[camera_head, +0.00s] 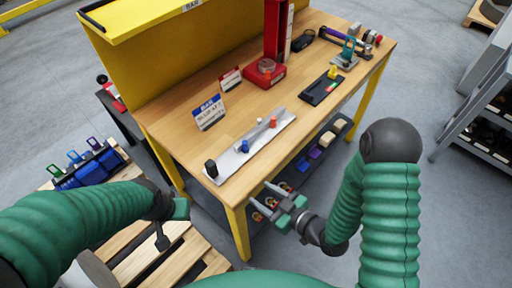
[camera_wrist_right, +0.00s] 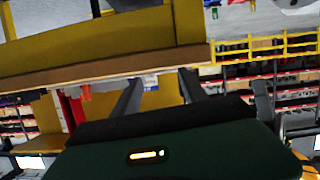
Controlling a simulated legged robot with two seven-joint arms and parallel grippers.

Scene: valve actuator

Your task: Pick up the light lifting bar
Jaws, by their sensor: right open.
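A long silver-grey plate (camera_head: 229,162) lies along the front edge of the wooden workbench (camera_head: 185,135). On it stand a black knob (camera_head: 211,168), a blue piece (camera_head: 245,146) and a red piece (camera_head: 273,122). I cannot tell for sure which part is the light lifting bar. My right gripper (camera_head: 268,195) is open and empty, in front of the bench and apart from the plate. Its two spread fingers also show in the right wrist view (camera_wrist_right: 158,90). My left gripper (camera_head: 172,224) hangs left of the bench, over a pallet, apart from the plate; its jaw state is unclear.
A BAR sign (camera_head: 209,112) stands behind the plate. A red stand (camera_head: 271,72), a black tray (camera_head: 321,89) and a teal tool (camera_head: 347,54) are farther back. A lower shelf (camera_head: 312,158) holds small parts. A wooden pallet (camera_head: 190,252) lies at the lower left.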

